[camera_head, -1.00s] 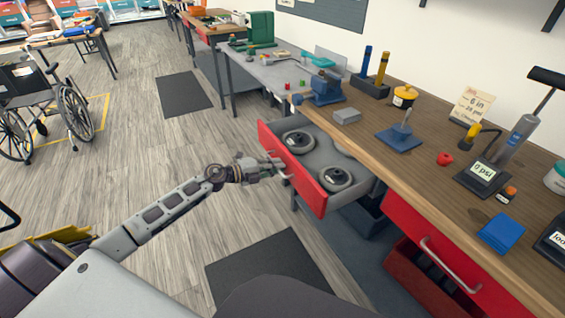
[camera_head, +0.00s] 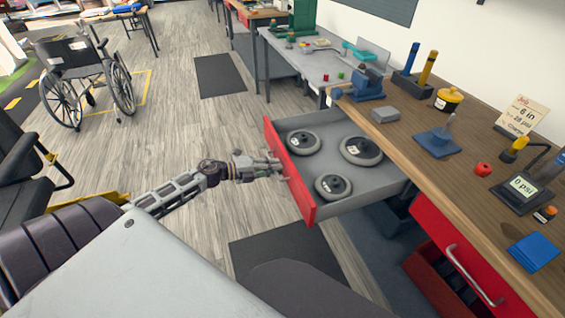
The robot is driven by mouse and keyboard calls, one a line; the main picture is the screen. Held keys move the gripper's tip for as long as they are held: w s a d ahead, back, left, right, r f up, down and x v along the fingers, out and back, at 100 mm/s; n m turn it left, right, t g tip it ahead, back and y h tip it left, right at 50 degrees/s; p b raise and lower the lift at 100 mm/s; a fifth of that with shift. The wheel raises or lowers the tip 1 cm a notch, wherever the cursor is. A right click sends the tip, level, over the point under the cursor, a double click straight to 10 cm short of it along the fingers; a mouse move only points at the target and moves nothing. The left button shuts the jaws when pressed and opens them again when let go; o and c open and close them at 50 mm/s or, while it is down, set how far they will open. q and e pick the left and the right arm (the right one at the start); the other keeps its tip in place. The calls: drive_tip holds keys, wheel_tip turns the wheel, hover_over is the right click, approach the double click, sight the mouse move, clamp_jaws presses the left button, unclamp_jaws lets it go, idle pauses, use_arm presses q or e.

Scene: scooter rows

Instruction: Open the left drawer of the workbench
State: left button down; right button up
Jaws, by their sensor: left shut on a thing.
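The left drawer (camera_head: 305,192) of the workbench has a red front and a grey inside, and it stands pulled well out. Several small wheels lie in it, such as one at the front (camera_head: 333,186) and one at the back right (camera_head: 361,150). My left gripper (camera_head: 278,167) is at the outer face of the red front, shut on the drawer's handle, which is mostly hidden by the fingers. The workbench (camera_head: 405,117) has a wooden top. My right gripper is not in view.
The right drawer (camera_head: 450,245) is shut, with a red bin (camera_head: 432,285) below it. A blue vise (camera_head: 368,85), a pressure gauge (camera_head: 522,188) and other tools stand on the bench top. A wheelchair (camera_head: 80,75) stands at the far left. Dark mats lie on open floor.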

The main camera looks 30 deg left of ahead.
use_arm(q)
drive_tip(key=shift+f+p+v, duration=0.25)
drive_tip(key=shift+p+v, duration=0.05)
drive_tip(key=shift+v, duration=0.85)
drive_tip(key=c, duration=1.5)
unclamp_jaws()
drive_tip(key=shift+s+a, duration=0.1)
drive_tip(key=shift+s, duration=0.05)
drive_tip(key=shift+v, duration=5.9)
drive_tip(key=shift+f, duration=0.1)
